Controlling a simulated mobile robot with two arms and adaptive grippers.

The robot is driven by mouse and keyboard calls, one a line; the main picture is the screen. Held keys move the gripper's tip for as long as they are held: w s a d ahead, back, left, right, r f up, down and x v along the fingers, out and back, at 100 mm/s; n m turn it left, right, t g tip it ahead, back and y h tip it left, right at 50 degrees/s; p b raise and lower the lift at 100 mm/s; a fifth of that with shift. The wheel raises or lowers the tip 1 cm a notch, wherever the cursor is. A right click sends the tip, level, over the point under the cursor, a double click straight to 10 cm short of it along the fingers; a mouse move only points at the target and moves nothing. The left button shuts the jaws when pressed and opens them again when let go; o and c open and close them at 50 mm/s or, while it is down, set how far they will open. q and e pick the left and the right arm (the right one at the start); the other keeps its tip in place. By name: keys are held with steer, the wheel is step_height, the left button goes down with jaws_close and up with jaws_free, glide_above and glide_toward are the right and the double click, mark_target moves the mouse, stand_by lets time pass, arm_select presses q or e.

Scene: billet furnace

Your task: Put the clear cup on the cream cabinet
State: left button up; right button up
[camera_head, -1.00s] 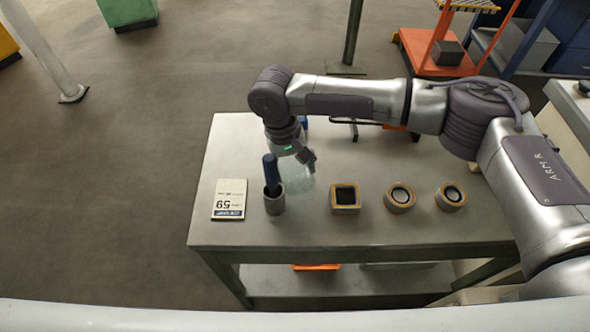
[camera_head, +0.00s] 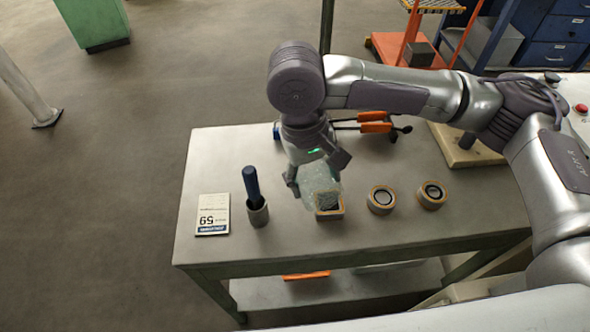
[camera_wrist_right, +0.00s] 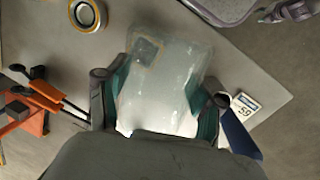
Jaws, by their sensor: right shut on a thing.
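The clear cup (camera_head: 320,184) is see-through and shows near the middle of the head view. My right gripper (camera_head: 316,172) is shut on it, with one finger on each side. In the right wrist view the cup (camera_wrist_right: 165,95) fills the space between the gripper's (camera_wrist_right: 158,85) teal fingers. A pale cream top (camera_head: 562,96) at the right edge, with a red button, looks like the cream cabinet, mostly hidden by my arm. My left gripper is not in view.
On the grey table (camera_head: 300,240) are a white card (camera_head: 213,214), a small holder (camera_head: 258,213) with a blue-handled tool, and two round rings (camera_head: 381,200) (camera_head: 432,195). Orange-handled tools (camera_head: 376,122) and a beige board (camera_head: 462,150) are at the back. The table's front strip is clear.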

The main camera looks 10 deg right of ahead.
steer(key=shift+s+d+r, duration=0.4)
steer(key=shift+s+d, duration=0.1)
steer(key=s+d+f+m+p, duration=0.1)
steer(key=s+d+f+m, duration=0.1)
steer(key=d, duration=0.9)
steer(key=shift+f+m+g+p, duration=0.25)
steer(key=shift+m+g+p, duration=0.1)
steer(key=shift+m, duration=0.15)
steer(key=shift+r, duration=0.1)
